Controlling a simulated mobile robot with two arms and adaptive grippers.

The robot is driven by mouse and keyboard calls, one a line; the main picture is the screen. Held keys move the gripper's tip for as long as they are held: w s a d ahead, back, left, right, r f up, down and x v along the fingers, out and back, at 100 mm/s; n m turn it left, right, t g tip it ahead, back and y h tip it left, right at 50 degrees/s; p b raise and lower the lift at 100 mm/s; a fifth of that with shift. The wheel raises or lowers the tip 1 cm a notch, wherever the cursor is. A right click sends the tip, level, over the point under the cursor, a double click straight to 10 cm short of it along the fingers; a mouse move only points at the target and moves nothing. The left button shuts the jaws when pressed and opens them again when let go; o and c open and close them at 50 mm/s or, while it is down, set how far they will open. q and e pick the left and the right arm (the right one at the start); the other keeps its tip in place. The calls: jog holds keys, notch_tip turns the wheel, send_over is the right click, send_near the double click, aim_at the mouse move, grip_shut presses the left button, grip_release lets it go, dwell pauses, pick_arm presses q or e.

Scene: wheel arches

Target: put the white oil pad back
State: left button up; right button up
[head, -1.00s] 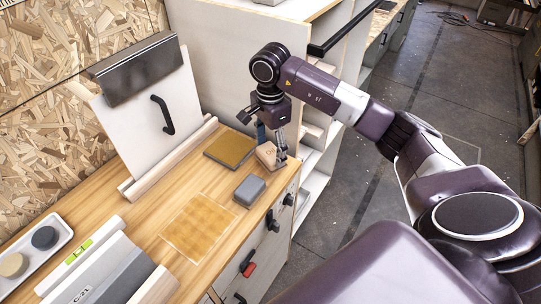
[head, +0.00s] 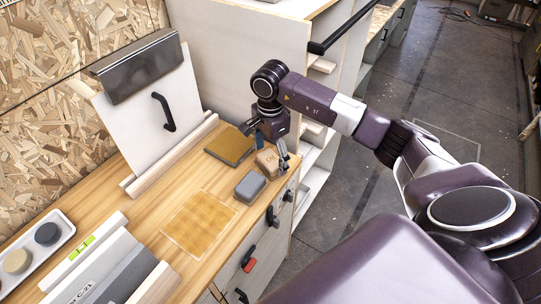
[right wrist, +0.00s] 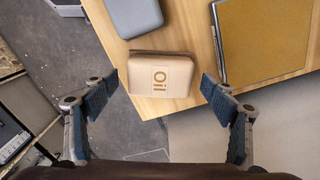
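The oil pad (head: 267,161) is a small cream block lying on the wooden worktop near its far right corner. In the right wrist view the pad (right wrist: 160,75) shows the word "Oil" on its top. My right gripper (head: 271,147) is above and beside the pad. In the right wrist view the gripper (right wrist: 160,92) is open, its blue-padded fingers spread wider than the pad, one to each side, with gaps between. The left gripper is out of view.
A grey block (head: 250,186) and a brown-topped flat plate (head: 230,146) lie close to the pad. A tan outlined square (head: 199,224) on the worktop is bare.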

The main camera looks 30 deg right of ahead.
aim_at(271, 159)
jog(key=shift+r, duration=0.15)
notch_tip(271, 159, up, 12)
jog(key=b, duration=0.3)
jog(key=shift+s, duration=0.1)
dwell(0.7)
